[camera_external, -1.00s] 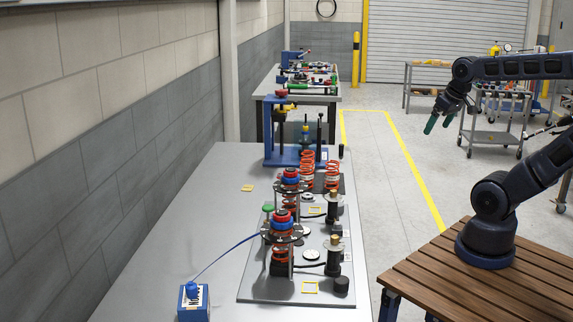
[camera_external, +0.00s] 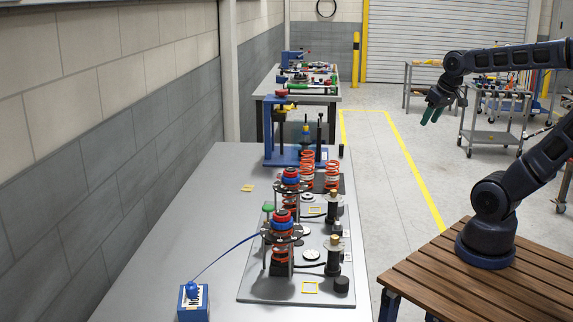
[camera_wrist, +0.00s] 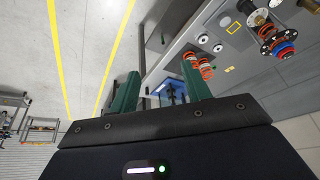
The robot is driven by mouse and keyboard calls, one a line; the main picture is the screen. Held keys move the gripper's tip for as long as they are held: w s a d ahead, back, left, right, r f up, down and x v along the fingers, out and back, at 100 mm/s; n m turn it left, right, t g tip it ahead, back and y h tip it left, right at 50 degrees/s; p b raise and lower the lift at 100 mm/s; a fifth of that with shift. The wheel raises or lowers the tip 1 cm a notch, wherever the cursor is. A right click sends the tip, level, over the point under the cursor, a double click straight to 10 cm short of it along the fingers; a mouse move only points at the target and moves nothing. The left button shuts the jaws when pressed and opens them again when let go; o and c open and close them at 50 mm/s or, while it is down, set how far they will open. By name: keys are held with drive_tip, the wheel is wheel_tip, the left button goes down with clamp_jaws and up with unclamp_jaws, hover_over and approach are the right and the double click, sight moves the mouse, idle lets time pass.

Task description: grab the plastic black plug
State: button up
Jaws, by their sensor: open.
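A short black cylinder (camera_external: 342,285), which looks like the plastic black plug, stands at the near right corner of the grey fixture plate (camera_external: 270,291) on the long bench. I cannot make it out surely in the wrist view. My gripper (camera_external: 431,118) is open and empty, high over the floor to the right of the bench and well away from the plug. Its two green fingers stand apart in the wrist view (camera_wrist: 160,84), with nothing between them.
Two coil-spring stacks with red and blue tops (camera_external: 282,220), black posts (camera_external: 333,262) and orange springs (camera_external: 332,176) crowd the plate. A blue box (camera_external: 193,302) with a cable stands at the front left. A blue press frame (camera_external: 283,155) is behind. The bench's left side is mostly clear.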

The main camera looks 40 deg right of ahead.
drive_tip(key=w+d+r+m, duration=0.1)
drive_tip(key=w+d+r, duration=0.15)
drive_tip(key=w, duration=1.05)
drive_tip(key=m+h, duration=0.2)
drive_tip(key=m, duration=0.2)
hover_over(342, 145)
drive_tip(key=s+a, duration=0.1)
drive_tip(key=s, duration=0.2)
wheel_tip(342, 145, down, 22)
drive_tip(key=shift+g, duration=0.3)
drive_tip(key=shift+s+a+x, duration=0.1)
drive_tip(key=shift+a+x, duration=0.05)
drive_tip(key=shift+x, duration=1.8)
drive_tip(key=shift+s+a+x, duration=0.1)
drive_tip(key=shift+x, duration=1.85)
drive_tip(key=shift+s+a+x, duration=0.1)
drive_tip(key=shift+a+x, duration=0.05)
drive_tip(key=shift+x, duration=1.8)
drive_tip(key=shift+f, duration=0.15)
drive_tip(key=c, duration=1)
